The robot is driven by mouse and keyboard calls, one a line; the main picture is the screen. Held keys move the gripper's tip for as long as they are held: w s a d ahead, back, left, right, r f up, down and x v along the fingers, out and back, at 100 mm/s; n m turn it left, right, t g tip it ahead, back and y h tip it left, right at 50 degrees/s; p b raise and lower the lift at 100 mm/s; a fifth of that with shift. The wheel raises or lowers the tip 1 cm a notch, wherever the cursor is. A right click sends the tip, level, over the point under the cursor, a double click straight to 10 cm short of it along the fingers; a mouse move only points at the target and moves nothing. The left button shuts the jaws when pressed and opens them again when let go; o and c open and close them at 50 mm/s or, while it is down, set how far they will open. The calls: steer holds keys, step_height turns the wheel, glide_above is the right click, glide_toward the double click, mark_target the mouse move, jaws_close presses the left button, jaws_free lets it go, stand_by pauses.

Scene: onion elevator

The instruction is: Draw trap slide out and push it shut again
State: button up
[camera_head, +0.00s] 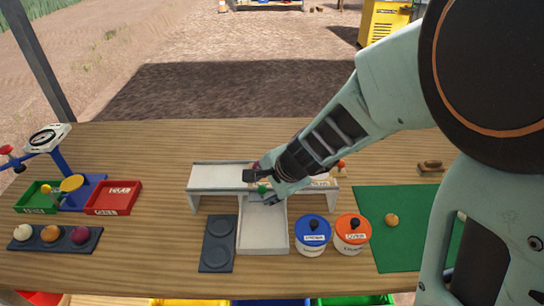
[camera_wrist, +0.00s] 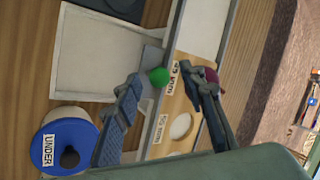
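The trap slide shows as a grey plate (camera_wrist: 151,58) at the edge of the raised sizing bench, with a round green knob (camera_wrist: 159,77). The knob also shows in the head view (camera_head: 262,189). My gripper (camera_wrist: 160,76) is open, its two fingers either side of the knob with a visible gap to each; the head view shows it (camera_head: 262,187) over the bench's middle. A dark red onion (camera_wrist: 210,75) lies on the bench by the right finger in the wrist view. My arm hides part of the bench in the head view.
A white tray (camera_head: 262,236) lies below the bench front. Blue-lidded (camera_head: 313,230) and orange-lidded (camera_head: 352,230) pots stand right of it, a dark two-dish plate (camera_head: 218,243) left. A scale with green and red trays (camera_head: 114,197) stands far left. A green mat (camera_head: 400,250) lies right.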

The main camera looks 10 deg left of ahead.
steer(key=shift+r, duration=0.1)
step_height(320, 180, up, 6)
steer(key=p, duration=0.5)
steer(key=shift+p, duration=0.35)
stand_by(0.3)
